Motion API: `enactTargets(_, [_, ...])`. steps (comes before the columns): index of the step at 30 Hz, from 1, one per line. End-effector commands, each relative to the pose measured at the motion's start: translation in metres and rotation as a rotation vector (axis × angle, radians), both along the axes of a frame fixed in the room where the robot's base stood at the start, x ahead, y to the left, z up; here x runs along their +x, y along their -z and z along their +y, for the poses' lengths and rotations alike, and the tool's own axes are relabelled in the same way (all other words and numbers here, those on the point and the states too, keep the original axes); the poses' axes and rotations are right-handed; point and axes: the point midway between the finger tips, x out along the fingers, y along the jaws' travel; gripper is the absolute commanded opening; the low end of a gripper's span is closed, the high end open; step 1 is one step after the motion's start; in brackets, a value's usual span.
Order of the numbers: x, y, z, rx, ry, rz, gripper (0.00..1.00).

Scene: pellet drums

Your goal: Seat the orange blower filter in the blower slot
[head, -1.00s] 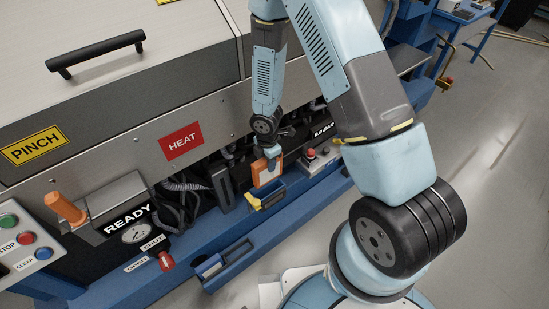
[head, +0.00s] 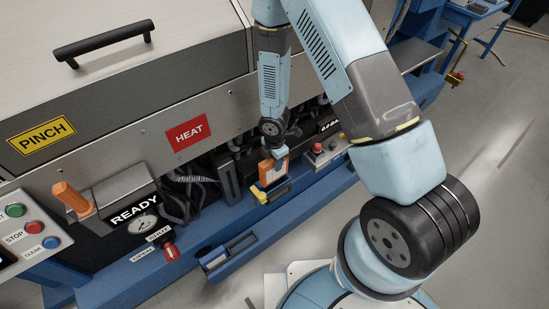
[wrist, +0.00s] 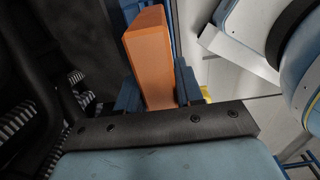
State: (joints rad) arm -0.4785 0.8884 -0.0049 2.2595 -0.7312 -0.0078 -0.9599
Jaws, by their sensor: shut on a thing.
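The orange blower filter (head: 275,173) is an upright orange block at the machine's lower front, right of the HEAT sign. My gripper (head: 270,164) is shut on it from above. In the wrist view, the filter (wrist: 149,60) stands between the two blue fingers of my gripper (wrist: 158,90), its long body reaching away from the camera. I cannot make out the blower slot clearly, nor whether the filter's lower end touches anything.
A dark upright housing (head: 228,183) and black hoses (head: 185,190) are close left of the filter. A red button box (head: 319,152) is close right. An open blue holder (head: 228,257) juts from the front, lower left. Grey floor lies clear at the right.

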Motion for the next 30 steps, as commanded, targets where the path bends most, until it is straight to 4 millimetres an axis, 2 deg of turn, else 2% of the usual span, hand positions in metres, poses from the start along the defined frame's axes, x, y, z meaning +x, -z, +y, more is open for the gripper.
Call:
enactTargets(12, [0.0,0.024,-0.001,-0.001,0.001,0.0,0.0])
enactTargets(30, [0.0,0.025,-0.001,-0.001,0.002,-0.001,0.0])
